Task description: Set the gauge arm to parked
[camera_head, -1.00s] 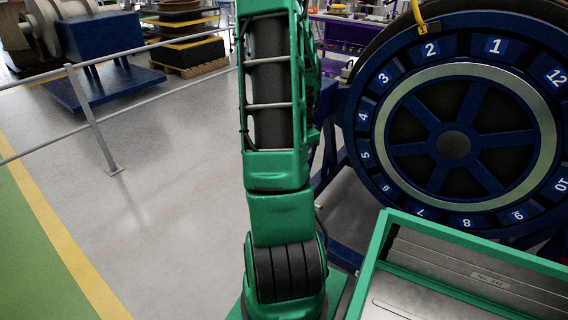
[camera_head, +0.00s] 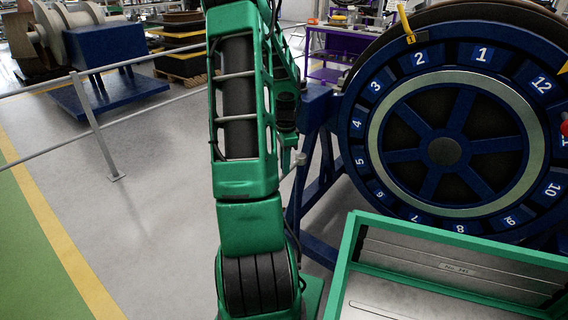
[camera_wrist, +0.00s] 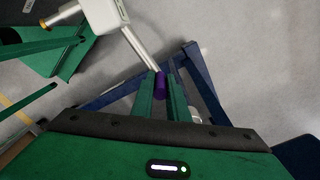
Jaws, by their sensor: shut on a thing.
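In the wrist view my gripper (camera_wrist: 161,78) is shut on a purple grip (camera_wrist: 160,88). The grip sits at the end of a pale metal bar, which I take to be the gauge arm (camera_wrist: 139,46). The bar runs up and left to a white housing (camera_wrist: 103,14) with a brass-coloured knob. In the head view my green arm reaches away and covers most of this spot. A small pale part (camera_head: 299,159) shows just right of the arm, too small to name. I cannot read any parked mark.
A blue numbered wheel (camera_head: 443,151) on a blue stand (camera_head: 302,195) is at the right, with a yellow pointer (camera_head: 405,24) at its top. A green-rimmed tray (camera_head: 345,245) is at the front right. A grey railing (camera_head: 96,128) stands left. The floor between is clear.

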